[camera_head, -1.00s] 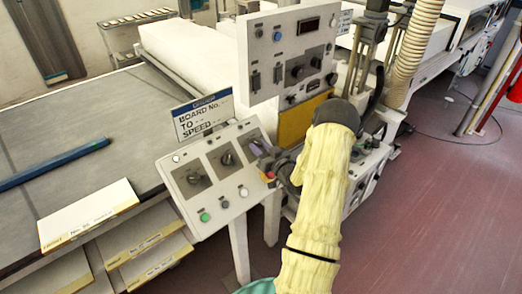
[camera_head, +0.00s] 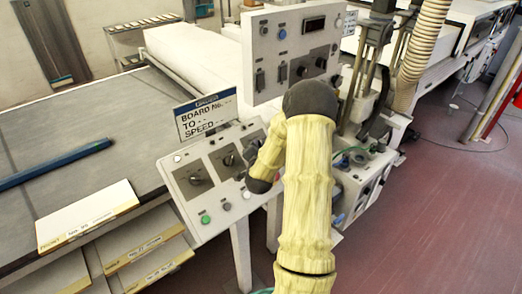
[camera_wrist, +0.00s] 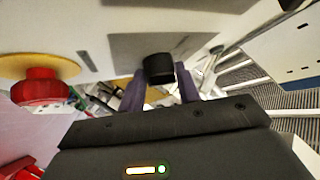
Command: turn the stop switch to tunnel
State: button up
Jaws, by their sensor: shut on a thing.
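A slanted pale control panel (camera_head: 178,193) carries black rotary switches on grey plates, a left one (camera_head: 195,178) and a middle one (camera_head: 229,160). The right-hand switch is hidden behind my arm in the head view. In the wrist view a black knob (camera_wrist: 159,68) sits between the two purple fingers of my gripper (camera_wrist: 160,82), which is shut on it. The knob stands out from a grey plate on the panel face. Its pointer and any position labels cannot be read.
A red mushroom button (camera_wrist: 41,87) on a yellow base sits left of the gripper in the wrist view. An upright switch box (camera_head: 270,75) rises behind. A blue bar (camera_head: 55,165) lies on the conveyor.

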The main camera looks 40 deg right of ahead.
jog(key=shift+w+a+r+m+g+h, duration=0.1)
jog(key=shift+m+g+h, duration=0.1)
jog(key=shift+m+g, duration=0.55)
jog(key=shift+w+a+r+m+g+h, duration=0.15)
jog(key=shift+m+g, duration=0.3)
jog(key=shift+m, duration=0.5)
jog(key=shift+s+d+f, duration=0.1)
jog(key=shift+d, duration=0.05)
jog(key=o, duration=1)
jog(key=shift+c, duration=0.2)
jog(key=b+v, duration=0.4)
jog(key=v, duration=1.3)
jog(key=shift+a, duration=0.25)
